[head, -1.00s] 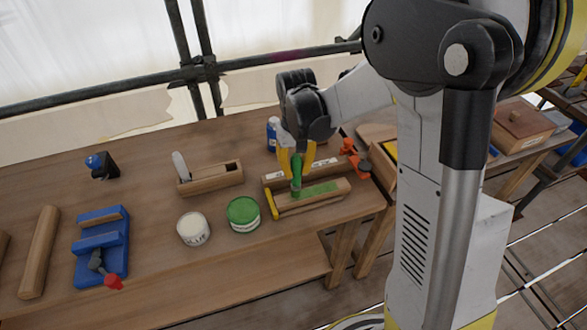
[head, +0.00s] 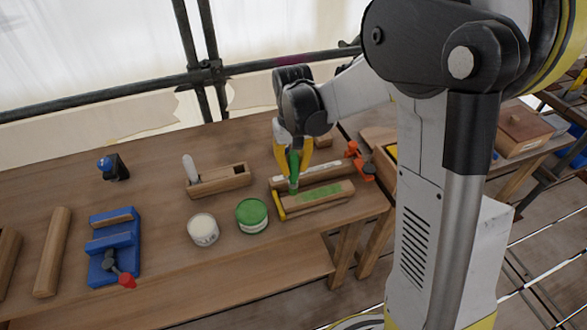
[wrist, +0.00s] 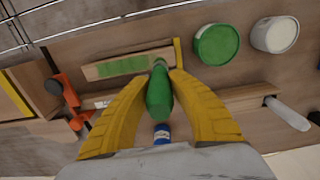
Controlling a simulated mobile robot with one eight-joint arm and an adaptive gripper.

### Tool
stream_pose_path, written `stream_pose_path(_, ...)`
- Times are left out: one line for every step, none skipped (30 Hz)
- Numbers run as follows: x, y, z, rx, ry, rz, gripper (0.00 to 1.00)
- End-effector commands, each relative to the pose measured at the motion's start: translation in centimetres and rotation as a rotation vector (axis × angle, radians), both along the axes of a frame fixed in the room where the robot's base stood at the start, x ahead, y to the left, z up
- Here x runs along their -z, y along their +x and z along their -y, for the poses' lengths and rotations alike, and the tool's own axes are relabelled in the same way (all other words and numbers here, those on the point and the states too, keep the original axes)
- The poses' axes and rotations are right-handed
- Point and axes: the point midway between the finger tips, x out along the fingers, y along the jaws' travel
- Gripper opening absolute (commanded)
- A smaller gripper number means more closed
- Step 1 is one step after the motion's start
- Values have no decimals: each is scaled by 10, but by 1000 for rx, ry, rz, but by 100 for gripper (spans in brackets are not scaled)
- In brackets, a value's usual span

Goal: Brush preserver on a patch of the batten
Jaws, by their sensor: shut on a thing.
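My gripper (head: 293,160) has yellow fingers shut on a green brush (head: 294,168); the brush also shows between the fingers in the wrist view (wrist: 159,92). The brush points down near the left end of the wooden batten (head: 338,188). The batten carries a green patch (head: 321,193) along its top, also seen in the wrist view (wrist: 122,66). I cannot tell whether the brush tip touches the batten. A tin with a green top (head: 252,214) stands left of the batten on the bench.
A white tin (head: 203,229) stands beside the green one. A wooden box with a pale-handled tool (head: 218,180), a blue vise (head: 113,240) and a blue-and-black tool (head: 112,167) lie further left. An orange clamp (head: 360,161) sits right of the batten. Bench space at the left back is clear.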

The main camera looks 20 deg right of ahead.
Motion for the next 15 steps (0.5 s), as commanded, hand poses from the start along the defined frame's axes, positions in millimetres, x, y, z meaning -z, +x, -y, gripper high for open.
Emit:
stream_pose_path(-7, 1, 0, 0, 0, 0, 0)
stream_pose_path(-10, 1, 0, 0, 0, 0, 0)
stream_pose_path(-14, 1, 0, 0, 0, 0, 0)
stream_pose_path(-16, 2, 0, 0, 0, 0, 0)
stream_pose_path(-19, 2, 0, 0, 0, 0, 0)
stream_pose_path(-23, 2, 0, 0, 0, 0, 0)
stream_pose_path(-25, 3, 0, 0, 0, 0, 0)
stream_pose_path(-28, 3, 0, 0, 0, 0, 0)
stream_pose_path(-32, 4, 0, 0, 0, 0, 0)
stream_pose_path(-34, 4, 0, 0, 0, 0, 0)
stream_pose_path(-36, 4, 0, 0, 0, 0, 0)
stream_pose_path(-38, 4, 0, 0, 0, 0, 0)
stream_pose_path(-39, 5, 0, 0, 0, 0, 0)
stream_pose_path(-40, 5, 0, 0, 0, 0, 0)
stream_pose_path(-41, 5, 0, 0, 0, 0, 0)
